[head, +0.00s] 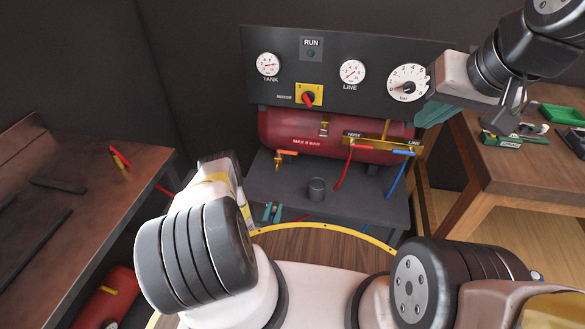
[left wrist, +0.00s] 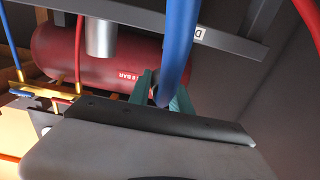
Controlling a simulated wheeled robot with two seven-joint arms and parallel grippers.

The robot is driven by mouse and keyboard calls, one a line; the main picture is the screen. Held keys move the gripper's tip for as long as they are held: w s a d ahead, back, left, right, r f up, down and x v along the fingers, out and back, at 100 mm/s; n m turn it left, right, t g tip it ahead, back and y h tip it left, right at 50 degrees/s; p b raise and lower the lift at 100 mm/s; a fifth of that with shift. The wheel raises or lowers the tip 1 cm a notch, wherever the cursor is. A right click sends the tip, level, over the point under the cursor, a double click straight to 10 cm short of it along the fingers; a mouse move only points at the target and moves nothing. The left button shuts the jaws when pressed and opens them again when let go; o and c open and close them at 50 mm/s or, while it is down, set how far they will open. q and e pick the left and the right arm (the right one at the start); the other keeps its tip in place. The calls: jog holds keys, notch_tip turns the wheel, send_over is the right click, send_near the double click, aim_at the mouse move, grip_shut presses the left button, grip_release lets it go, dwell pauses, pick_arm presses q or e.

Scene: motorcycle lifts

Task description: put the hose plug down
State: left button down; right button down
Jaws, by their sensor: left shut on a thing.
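My left gripper (head: 272,212) has teal fingers and is low at the front left of the dark compressor stand (head: 352,207), left of a grey cup. In the left wrist view, its teal fingers (left wrist: 163,98) are closed around the dark end of a blue hose-like piece, which I take as the hose plug (left wrist: 172,60). The plug itself is too small to make out in the head view. My right gripper (head: 437,113) is at the upper right, in front of the panel's right end; its fingers overlap, so its opening is unclear.
A red tank (head: 285,132) with red and blue hoses sits under the gauge panel (head: 330,62). The grey cup (head: 317,188) stands on the stand. A wooden bench (head: 70,205) holds a red hose end (head: 118,156). A right table (head: 500,170) holds green items.

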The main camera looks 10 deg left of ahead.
pick_arm(q)
send_over(281, 194)
jog(key=shift+s+f, duration=0.3)
jog(key=shift+f, duration=0.1)
jog(key=shift+w+f, duration=0.15)
jog(key=shift+f, duration=1.65)
jog(key=shift+f, duration=0.15)
jog(key=c, duration=1.2)
grip_release()
